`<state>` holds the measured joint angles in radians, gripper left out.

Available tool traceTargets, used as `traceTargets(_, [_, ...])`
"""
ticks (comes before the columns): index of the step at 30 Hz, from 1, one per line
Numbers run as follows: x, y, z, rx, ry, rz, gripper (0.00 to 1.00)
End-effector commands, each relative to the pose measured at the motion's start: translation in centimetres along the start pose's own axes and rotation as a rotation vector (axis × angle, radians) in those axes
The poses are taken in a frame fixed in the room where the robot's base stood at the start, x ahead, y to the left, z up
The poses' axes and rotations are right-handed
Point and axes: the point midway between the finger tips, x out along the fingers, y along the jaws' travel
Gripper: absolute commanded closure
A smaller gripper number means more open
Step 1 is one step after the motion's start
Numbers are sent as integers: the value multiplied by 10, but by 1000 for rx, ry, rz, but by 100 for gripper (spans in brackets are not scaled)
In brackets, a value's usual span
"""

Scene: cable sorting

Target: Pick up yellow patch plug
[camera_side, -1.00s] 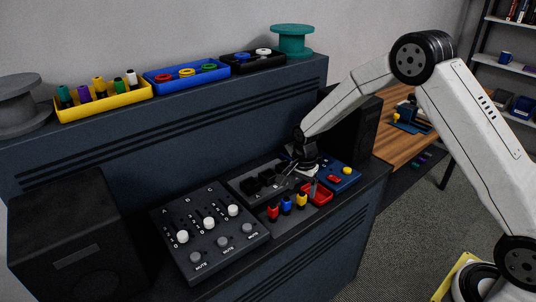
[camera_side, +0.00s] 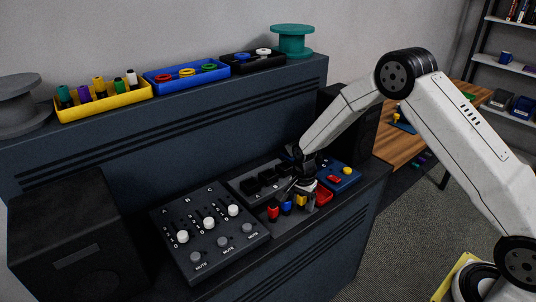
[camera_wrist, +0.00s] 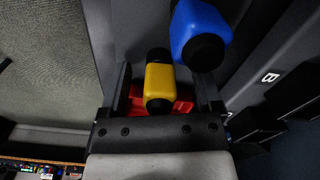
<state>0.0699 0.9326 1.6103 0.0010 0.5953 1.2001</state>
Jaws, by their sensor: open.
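The yellow patch plug (camera_side: 301,200) stands in a row with a blue plug (camera_side: 287,207) and a red plug (camera_side: 273,213) at the front of the console. In the wrist view the yellow plug (camera_wrist: 159,82) has black ends and lies between the two open fingers of my gripper (camera_wrist: 162,95), apart from both. The blue plug (camera_wrist: 198,35) is beyond the right finger's tip side. In the side view my gripper (camera_side: 302,187) is over the yellow plug and partly hides it.
A red tray (camera_side: 324,194) sits just right of the plugs, and a blue box (camera_side: 341,178) with red and yellow buttons is behind it. A slider panel (camera_side: 208,235) is to the left. Black sockets (camera_side: 262,180) stand behind the plugs.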

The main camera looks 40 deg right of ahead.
Motion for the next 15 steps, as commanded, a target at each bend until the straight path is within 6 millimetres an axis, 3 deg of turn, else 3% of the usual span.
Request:
traceTargets(10, [0, 0, 0, 0, 0, 1, 21])
traceTargets(15, [0, 0, 0, 0, 0, 1, 75])
